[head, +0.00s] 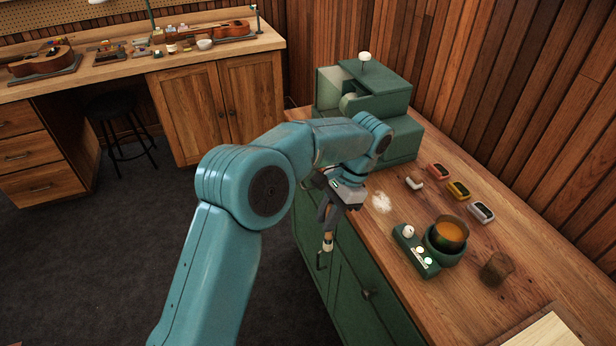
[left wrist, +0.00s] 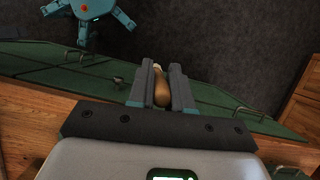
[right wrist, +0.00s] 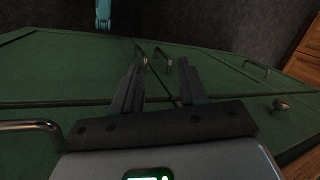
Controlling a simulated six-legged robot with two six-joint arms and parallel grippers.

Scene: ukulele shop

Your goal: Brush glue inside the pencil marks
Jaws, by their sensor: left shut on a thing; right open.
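My left gripper (head: 328,208) is shut on a brush (head: 328,241) with a wooden handle. It hangs the brush at the front edge of the green cabinet's wooden top. In the left wrist view the brush's rounded wooden handle (left wrist: 161,91) sits between the fingers. An amber glue pot (head: 449,233) stands in a green warmer (head: 444,252) on the top, to the right of my left gripper. A pale board (head: 550,333) shows partly at the bottom edge; I see no pencil marks on it. My right gripper (right wrist: 160,75) is open and empty in front of green cabinet doors.
A green machine (head: 368,110) stands at the back of the counter (head: 395,235). A dark brown cup (head: 496,268) stands near the pot. A workbench (head: 130,65) with ukuleles is across the room.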

